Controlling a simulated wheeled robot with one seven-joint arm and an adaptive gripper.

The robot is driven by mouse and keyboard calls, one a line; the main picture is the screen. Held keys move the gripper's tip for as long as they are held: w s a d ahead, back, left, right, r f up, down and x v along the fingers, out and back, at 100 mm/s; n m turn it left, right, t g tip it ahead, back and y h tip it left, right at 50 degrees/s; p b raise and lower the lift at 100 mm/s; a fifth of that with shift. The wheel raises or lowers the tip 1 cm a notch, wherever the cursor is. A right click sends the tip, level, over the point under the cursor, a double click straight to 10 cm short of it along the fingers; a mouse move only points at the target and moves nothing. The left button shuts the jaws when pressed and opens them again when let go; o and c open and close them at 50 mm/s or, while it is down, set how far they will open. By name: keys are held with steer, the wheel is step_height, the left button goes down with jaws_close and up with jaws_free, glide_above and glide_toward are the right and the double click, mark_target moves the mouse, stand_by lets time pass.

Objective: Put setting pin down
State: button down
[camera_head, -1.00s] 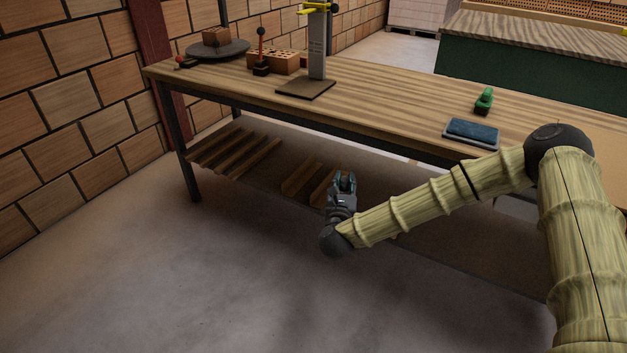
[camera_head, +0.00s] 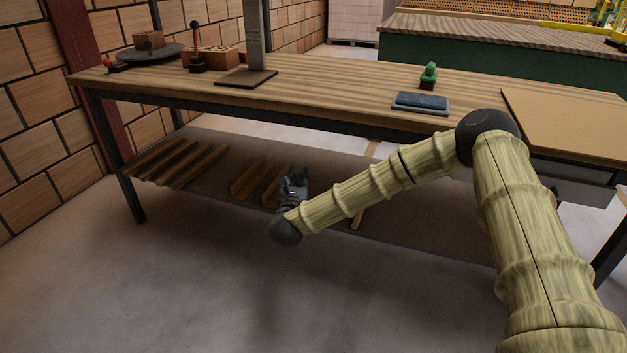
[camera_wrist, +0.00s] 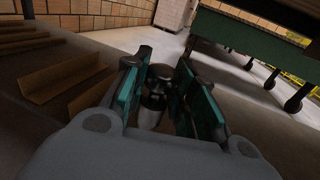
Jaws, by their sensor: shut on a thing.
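The setting pin (camera_wrist: 155,97) is a short dark metal cylinder with a rounded head, held upright-looking between the teal-padded fingers of my gripper (camera_wrist: 164,62). My gripper (camera_head: 295,178) also shows in the head view, shut on the pin, low by the lower shelf (camera_head: 225,190) of the wooden workbench (camera_head: 330,88). The pin itself is too small to make out there.
Angle profiles (camera_head: 250,180) lie on the shelf just left of my gripper. On the benchtop are a blue pad (camera_head: 422,103), a green object (camera_head: 429,76), a post on a dark base (camera_head: 247,78), a perforated brick (camera_head: 212,57) and a turntable (camera_head: 150,54). A brown board (camera_head: 570,125) is at right.

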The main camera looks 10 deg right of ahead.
steer(key=w+d+f+b, duration=0.2)
steer(key=d, duration=0.3)
steer(key=w+d+f+b, duration=0.2)
steer(key=d+b, duration=0.1)
steer(key=d, duration=0.3)
steer(key=shift+d+f+b, duration=0.2)
steer(key=shift+f+b, duration=0.1)
steer(key=shift+b, duration=0.05)
steer(key=shift+f, duration=0.1)
steer(key=c, duration=1.2)
jaws_free()
steer(key=shift+o, duration=0.2)
